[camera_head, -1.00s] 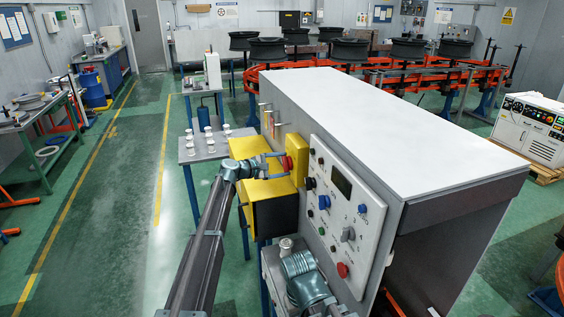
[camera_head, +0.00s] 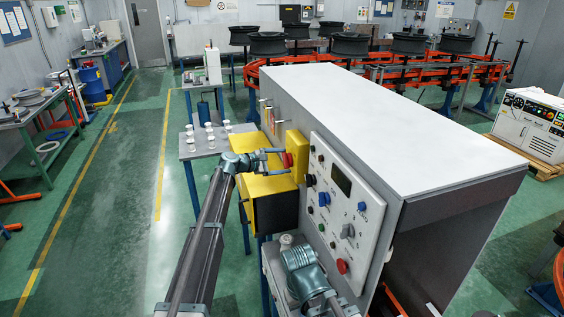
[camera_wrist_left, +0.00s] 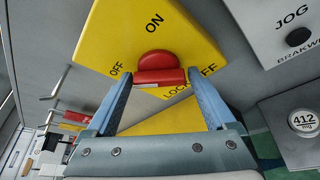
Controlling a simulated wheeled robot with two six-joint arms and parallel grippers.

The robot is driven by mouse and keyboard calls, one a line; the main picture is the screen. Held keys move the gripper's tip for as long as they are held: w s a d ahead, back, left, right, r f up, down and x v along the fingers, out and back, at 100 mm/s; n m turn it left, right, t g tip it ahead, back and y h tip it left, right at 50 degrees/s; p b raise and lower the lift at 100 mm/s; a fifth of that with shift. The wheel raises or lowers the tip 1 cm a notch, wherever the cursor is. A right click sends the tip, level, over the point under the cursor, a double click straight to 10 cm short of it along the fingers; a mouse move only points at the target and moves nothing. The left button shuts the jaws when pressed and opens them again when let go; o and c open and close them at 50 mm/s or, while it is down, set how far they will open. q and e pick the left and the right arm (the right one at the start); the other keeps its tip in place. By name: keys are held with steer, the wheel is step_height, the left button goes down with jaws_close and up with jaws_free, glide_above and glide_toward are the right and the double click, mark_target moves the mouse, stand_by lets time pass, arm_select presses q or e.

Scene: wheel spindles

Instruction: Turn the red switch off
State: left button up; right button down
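The red switch (camera_head: 287,159) is a round knob with a raised grip on a yellow plate (camera_head: 298,150) at the side of the grey cabinet. In the left wrist view the red switch (camera_wrist_left: 155,62) sits below the word ON, with OFF to its left and LOCK OFF below right. My left gripper (camera_head: 283,161) is at the switch. In the left wrist view its fingers (camera_wrist_left: 159,80) are spread, one on each side of the knob's grip; contact cannot be told. My right gripper (camera_head: 336,308) is low by the control panel, cut off by the frame edge.
The white control panel (camera_head: 342,215) with knobs, buttons and another red button stands right of the switch. A yellow box (camera_head: 272,187) is beneath my left gripper. A small table (camera_head: 203,147) with white parts stands behind. Green floor is open at left.

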arm_select(q)
steer(key=shift+o, duration=0.5)
steer(key=p+v, duration=0.3)
steer(key=v, duration=1.1)
steer(key=shift+p, duration=0.4)
steer(key=shift+f, duration=0.15)
